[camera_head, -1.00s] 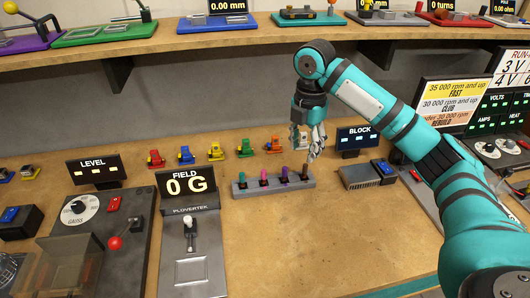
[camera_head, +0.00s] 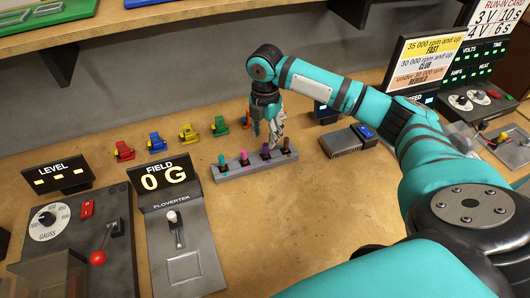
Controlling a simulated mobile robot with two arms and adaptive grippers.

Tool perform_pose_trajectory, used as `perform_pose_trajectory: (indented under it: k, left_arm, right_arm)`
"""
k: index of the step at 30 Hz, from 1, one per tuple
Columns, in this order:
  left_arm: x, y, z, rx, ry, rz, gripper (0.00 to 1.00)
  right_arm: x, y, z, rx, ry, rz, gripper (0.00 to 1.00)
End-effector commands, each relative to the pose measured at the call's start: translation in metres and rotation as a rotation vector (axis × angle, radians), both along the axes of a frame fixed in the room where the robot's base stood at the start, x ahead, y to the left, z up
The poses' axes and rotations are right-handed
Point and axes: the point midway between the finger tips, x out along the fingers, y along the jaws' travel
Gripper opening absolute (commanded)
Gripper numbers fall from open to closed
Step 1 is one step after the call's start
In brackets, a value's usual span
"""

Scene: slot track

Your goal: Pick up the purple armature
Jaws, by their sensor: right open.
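The purple armature (camera_head: 265,152) stands upright in a grey slotted rack (camera_head: 232,174), third from the left. My right gripper (camera_head: 268,138) points down, open, at the back of the rack, just above and behind the purple armature in the picture. I cannot tell whether a finger touches it. My left gripper is out of view.
Small coloured cars, including a yellow one (camera_head: 188,133), stand in a row behind the rack. A grey box with a blue switch (camera_head: 362,131) is to the right. The FIELD unit (camera_head: 180,240) stands front left. The front middle bench is clear.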

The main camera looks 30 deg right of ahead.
Motion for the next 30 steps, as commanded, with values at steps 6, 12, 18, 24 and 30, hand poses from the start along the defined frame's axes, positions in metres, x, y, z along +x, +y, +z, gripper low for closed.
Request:
perform_pose_trajectory:
  k: [6, 12, 18, 24, 30]
  left_arm:
    - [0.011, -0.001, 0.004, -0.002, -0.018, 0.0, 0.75]
    - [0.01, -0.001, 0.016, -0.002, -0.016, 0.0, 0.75]
    - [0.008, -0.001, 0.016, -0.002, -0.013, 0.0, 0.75]
    - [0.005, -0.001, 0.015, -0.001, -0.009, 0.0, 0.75]
    - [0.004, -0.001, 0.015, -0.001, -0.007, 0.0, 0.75]
  right_arm:
    - [-0.001, 0.0, -0.014, 0.0, 0.001, 0.0, 0.45]
    - [-0.004, 0.002, -0.042, -0.002, 0.004, 0.0, 0.45]
    - [-0.003, 0.001, -0.062, -0.001, 0.001, 0.001, 0.45]
    - [-0.003, 0.001, -0.064, -0.001, -0.001, 0.001, 0.45]
    - [-0.003, 0.001, -0.063, -0.001, -0.001, 0.001, 0.22]
